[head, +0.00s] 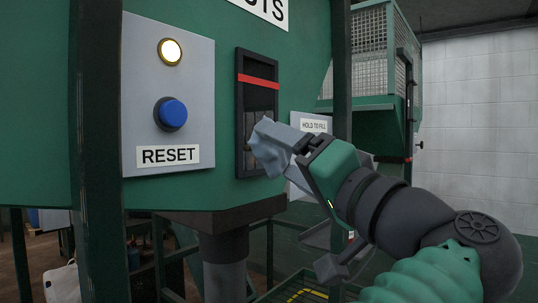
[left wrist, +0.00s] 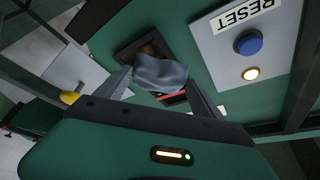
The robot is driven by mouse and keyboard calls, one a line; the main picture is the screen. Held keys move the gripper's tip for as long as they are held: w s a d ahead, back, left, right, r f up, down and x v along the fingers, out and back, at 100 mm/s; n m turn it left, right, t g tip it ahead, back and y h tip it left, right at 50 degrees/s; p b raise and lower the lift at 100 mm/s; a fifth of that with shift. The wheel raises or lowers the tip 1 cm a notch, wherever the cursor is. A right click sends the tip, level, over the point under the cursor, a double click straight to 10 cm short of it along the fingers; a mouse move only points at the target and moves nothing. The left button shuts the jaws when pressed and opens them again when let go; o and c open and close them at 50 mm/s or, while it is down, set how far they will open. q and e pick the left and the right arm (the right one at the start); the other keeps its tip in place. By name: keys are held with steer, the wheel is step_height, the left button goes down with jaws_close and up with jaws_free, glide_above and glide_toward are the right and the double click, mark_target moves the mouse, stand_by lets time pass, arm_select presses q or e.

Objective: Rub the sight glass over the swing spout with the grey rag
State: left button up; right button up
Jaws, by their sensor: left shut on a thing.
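The sight glass (head: 257,95) is a tall dark-framed window with a red line across its upper part, set in the green hopper wall. Its lower pane looks greyish. My left gripper (head: 302,150) is shut on the grey rag (head: 270,143), which bunches out past the fingertips. The rag overlaps the lower right of the sight glass; I cannot tell whether it presses on the pane. In the left wrist view the rag (left wrist: 160,72) hides the middle of the sight glass (left wrist: 133,52). A grey spout (head: 222,262) hangs under the hopper. My right gripper is not in view.
A grey panel (head: 138,100) with a lit lamp (head: 170,51) and blue RESET button (head: 171,114) is left of the glass. A HOLD TO FILL panel (head: 313,122) stands behind my gripper. Dark green posts (head: 97,150) (head: 341,80) stand on both sides.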

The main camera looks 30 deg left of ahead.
arm_select(q)
steer(key=shift+d, duration=0.6)
steer(key=d, duration=0.2)
steer(key=shift+s+d+p, duration=0.15)
steer(key=shift+d+p, duration=0.2)
steer(key=shift+d, duration=0.05)
